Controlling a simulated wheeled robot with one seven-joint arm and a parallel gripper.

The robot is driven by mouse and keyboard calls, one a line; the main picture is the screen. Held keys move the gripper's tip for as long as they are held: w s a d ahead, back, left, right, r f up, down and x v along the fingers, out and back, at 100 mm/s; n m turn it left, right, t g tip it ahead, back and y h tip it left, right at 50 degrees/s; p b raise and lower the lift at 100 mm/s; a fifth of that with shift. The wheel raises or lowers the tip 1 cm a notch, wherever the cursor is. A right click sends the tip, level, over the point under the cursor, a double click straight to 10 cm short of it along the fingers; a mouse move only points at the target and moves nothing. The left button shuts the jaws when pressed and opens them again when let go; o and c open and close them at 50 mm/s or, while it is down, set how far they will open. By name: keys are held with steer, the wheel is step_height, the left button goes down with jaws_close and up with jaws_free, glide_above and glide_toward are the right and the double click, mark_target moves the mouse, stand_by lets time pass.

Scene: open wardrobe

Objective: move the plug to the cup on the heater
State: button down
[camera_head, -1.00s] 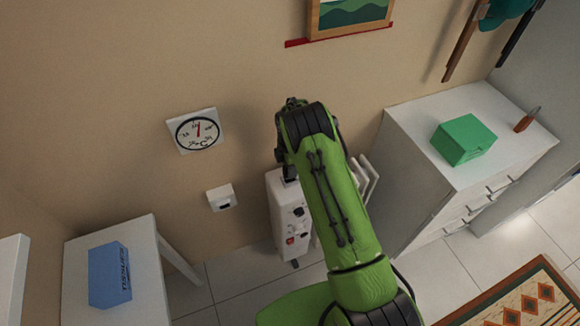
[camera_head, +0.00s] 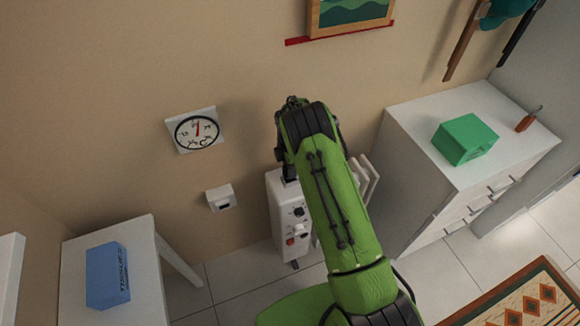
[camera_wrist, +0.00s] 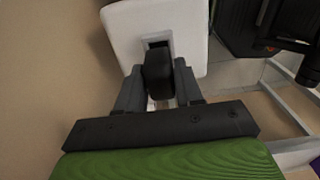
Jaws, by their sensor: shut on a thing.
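My gripper (camera_wrist: 159,80) is shut on the black plug (camera_wrist: 158,72) in the wrist view. The plug lies over the lower part of a rectangular recess, which seems to be the cup (camera_wrist: 156,43), in a white surface that looks like the heater. I cannot tell whether the plug's tip is inside the cup or just before it. In the head view the plug is not clearly visible.
A wall socket (camera_head: 221,198) is left of the heater, below a round dial (camera_head: 197,131). A white dresser (camera_head: 415,140) stands close on the right with a green box (camera_head: 465,139). A white table (camera_head: 145,270) with a blue box (camera_head: 107,276) is on the left.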

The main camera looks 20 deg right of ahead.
steer(key=shift+f+b, duration=1.1)
steer(key=shift+f, duration=0.2)
steer(key=c, duration=0.7)
jaws_free()
steer(key=shift+o, duration=0.2)
steer(key=shift+r, duration=0.1)
step_height(320, 180, up, 16)
steer(key=p, duration=0.2)
